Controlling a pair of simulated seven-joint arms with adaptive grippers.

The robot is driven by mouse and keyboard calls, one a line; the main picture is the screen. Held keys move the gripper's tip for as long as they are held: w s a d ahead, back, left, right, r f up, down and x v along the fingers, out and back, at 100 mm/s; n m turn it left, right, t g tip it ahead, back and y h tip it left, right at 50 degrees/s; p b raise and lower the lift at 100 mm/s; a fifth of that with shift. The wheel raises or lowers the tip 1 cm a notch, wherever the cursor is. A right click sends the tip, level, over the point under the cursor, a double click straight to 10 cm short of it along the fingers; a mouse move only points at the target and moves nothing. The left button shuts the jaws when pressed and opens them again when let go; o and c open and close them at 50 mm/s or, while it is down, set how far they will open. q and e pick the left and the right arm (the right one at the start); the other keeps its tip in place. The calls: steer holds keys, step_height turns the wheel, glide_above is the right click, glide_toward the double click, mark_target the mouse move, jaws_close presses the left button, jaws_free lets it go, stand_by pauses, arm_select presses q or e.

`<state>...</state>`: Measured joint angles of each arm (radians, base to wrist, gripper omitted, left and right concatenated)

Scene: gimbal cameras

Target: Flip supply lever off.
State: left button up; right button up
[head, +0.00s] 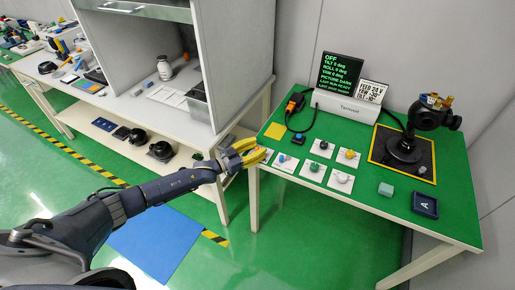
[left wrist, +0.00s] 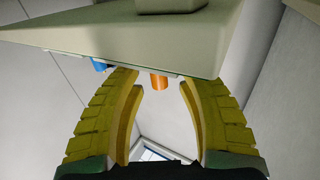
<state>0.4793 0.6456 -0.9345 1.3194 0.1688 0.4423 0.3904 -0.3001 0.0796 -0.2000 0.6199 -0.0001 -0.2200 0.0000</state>
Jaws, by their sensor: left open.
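My left gripper (head: 252,154) is at the front left corner of the green table, with its yellow fingers beside a white control plate (head: 285,163) that carries a small blue part (head: 281,158). In the left wrist view the gripper (left wrist: 160,90) is open; an orange peg (left wrist: 159,81) shows between its fingers and a blue peg (left wrist: 98,64) at the left finger. Contact cannot be told. Both pegs show at the edge of a pale slab (left wrist: 130,45). No lever is clearly labelled as supply. A dark screen (head: 340,73) reads OFF. My right gripper is out of view.
Other white plates carry a green knob (head: 314,167), a yellow knob (head: 350,154) and a pale knob (head: 343,178). A black gimbal stand (head: 404,150) stands at the right. A teal block (head: 385,189) and a dark tile (head: 425,204) lie in front of it. A grey workbench (head: 180,108) is at the left.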

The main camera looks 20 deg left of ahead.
arm_select(q)
steer(key=shift+c, duration=0.5)
jaws_close()
steer(key=shift+w+a+m+g+h, duration=0.15)
steer(key=shift+a+m+g+h, duration=0.05)
steer(key=shift+m+g+h, duration=0.35)
steer(key=shift+a+m+g+h, duration=0.1)
steer(key=shift+m+g+h, duration=0.45)
steer(key=shift+g+h, duration=0.15)
steer(key=shift+o, duration=0.5)
jaws_free()
